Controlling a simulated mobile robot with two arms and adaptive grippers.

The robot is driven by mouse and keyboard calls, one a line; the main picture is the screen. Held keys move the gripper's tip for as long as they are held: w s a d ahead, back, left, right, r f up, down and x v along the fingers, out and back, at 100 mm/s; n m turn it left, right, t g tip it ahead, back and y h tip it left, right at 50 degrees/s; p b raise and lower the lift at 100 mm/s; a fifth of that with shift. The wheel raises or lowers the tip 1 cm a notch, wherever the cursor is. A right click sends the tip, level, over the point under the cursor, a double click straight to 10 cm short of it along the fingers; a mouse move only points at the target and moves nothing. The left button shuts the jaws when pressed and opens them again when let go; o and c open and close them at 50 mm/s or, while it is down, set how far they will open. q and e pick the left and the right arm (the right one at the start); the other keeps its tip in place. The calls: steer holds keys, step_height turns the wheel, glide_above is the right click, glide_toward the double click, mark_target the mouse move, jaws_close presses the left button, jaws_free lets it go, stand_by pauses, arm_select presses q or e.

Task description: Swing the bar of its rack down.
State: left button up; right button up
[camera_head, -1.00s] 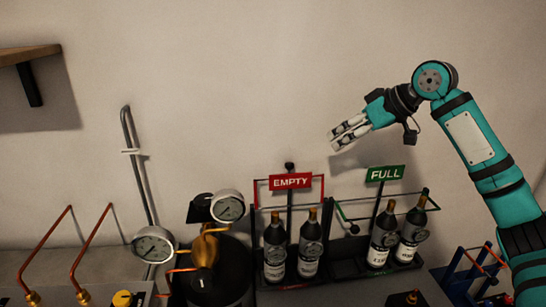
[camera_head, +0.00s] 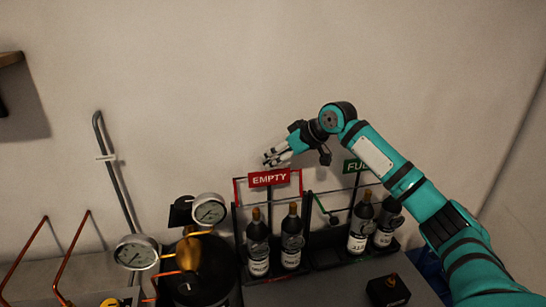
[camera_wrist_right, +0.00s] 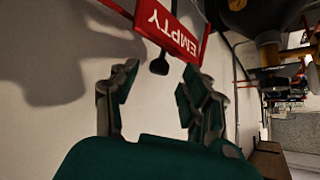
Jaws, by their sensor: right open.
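The rack on the left holds two dark bottles and carries a red EMPTY sign (camera_head: 269,178) on a post. Its thin red bar (camera_head: 236,192) stands raised around the sign. My right gripper (camera_head: 277,158) is open and empty, just above and behind the sign in the head view. In the right wrist view the EMPTY sign (camera_wrist_right: 167,28) and a dark knob (camera_wrist_right: 159,67) lie ahead of the open fingers (camera_wrist_right: 160,85), apparently untouched. My left gripper is out of view.
Two pressure gauges (camera_head: 209,209) (camera_head: 136,252) and a dark vessel (camera_head: 200,285) stand left of the racks. Copper pipes (camera_head: 28,260) rise at far left. A dark box with a knob (camera_head: 388,290) sits in front.

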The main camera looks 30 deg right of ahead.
steer(key=shift+x, duration=1.15)
jaws_close()
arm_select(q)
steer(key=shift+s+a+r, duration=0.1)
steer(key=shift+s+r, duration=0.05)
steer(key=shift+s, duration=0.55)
